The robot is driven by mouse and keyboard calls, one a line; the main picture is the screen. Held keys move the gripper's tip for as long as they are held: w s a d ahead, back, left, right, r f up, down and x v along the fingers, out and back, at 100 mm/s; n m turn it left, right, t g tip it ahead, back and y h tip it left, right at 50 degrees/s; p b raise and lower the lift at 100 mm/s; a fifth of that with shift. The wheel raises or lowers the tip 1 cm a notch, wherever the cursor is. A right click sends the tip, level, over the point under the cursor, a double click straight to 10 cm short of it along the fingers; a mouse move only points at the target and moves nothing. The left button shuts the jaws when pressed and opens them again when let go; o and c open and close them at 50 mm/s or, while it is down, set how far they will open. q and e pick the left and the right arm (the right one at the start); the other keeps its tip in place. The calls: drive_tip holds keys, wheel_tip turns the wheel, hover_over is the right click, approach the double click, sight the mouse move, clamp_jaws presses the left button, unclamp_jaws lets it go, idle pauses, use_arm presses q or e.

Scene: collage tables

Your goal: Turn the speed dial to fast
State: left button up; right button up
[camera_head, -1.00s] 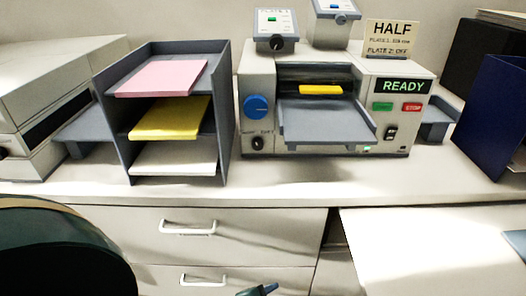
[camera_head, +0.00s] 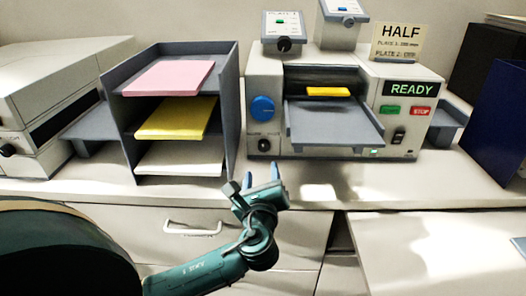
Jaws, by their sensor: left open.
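The collating machine (camera_head: 350,115) stands on the counter, its screen reading READY. On its left front are a large blue dial (camera_head: 262,108) and, below it, a small black knob (camera_head: 264,145) with small labels above it. These labels are too small to read surely, so I cannot tell which one sets the speed. My left gripper (camera_head: 261,179) is open and empty, with its fingers pointing up toward the counter's front edge. It is below and in front of the black knob, apart from it. My right gripper is not in view.
A three-shelf rack (camera_head: 231,130) with pink, yellow and white paper stands left of the machine. A HALF card (camera_head: 397,42) is on top of the machine, beside two small control boxes. A navy folder (camera_head: 497,115) stands at right. The counter front is clear.

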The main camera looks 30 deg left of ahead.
sight(264, 148)
use_arm(q)
drive_tip(key=p+x, duration=0.1)
drive_tip(key=x, duration=0.9)
drive_tip(key=shift+w, duration=0.1)
drive_tip(key=shift+d, duration=0.1)
drive_tip(key=c, duration=1)
drive_tip(key=shift+m, duration=0.4)
drive_tip(key=m, duration=0.5)
drive_tip(key=shift+m, duration=0.3)
drive_tip(key=m, duration=0.5)
drive_tip(key=shift+m, duration=0.3)
drive_tip(key=shift+f+m, duration=0.1)
drive_tip(key=shift+m, duration=0.2)
